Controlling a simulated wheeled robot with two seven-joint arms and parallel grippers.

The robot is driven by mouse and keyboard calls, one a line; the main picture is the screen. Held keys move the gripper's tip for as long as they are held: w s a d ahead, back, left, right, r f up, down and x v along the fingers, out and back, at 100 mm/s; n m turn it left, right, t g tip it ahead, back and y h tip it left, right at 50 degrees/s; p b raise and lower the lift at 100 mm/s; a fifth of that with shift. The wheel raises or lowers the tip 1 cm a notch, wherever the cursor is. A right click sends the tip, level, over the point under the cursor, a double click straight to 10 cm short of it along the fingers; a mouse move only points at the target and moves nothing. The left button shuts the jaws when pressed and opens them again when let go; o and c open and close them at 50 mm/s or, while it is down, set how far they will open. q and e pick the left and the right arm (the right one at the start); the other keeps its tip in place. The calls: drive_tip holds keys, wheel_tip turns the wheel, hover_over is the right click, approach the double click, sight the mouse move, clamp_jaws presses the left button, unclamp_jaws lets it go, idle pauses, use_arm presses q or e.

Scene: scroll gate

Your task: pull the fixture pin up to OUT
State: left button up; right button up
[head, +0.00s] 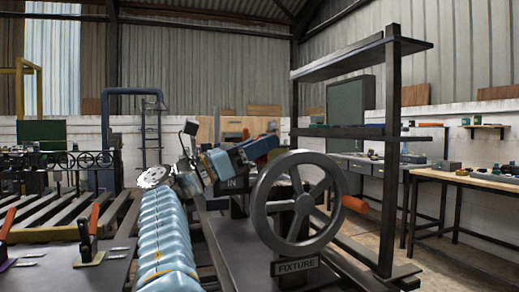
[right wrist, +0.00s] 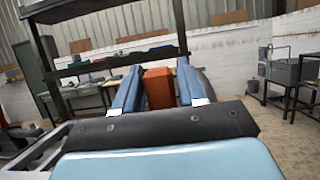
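My right gripper (head: 262,147) is at the end of my light blue arm, behind and left of the handwheel's top and above the IN label (head: 232,184). In the right wrist view its two blue fingers (right wrist: 158,85) stand on both sides of an orange grip (right wrist: 158,90), with no clear gap. I take this grip for the top of the fixture pin; its lower part is hidden. A plate reading FIXTURE (head: 296,267) sits below the handwheel. My left gripper is not in view.
The large grey handwheel (head: 263,213) with an orange handle (head: 354,204) stands close in front of the gripper. A dark shelf frame (head: 388,150) rises behind it. A red-handled lever (head: 92,225) stands at the left. A workbench (head: 466,179) is at the far right.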

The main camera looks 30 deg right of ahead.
drive_tip(key=shift+f, duration=0.1)
drive_tip(key=p+v, duration=0.1)
drive_tip(key=v, duration=1.2)
drive_tip(key=shift+w+a, duration=0.15)
drive_tip(key=shift+a, duration=0.2)
drive_tip(key=shift+f, duration=0.15)
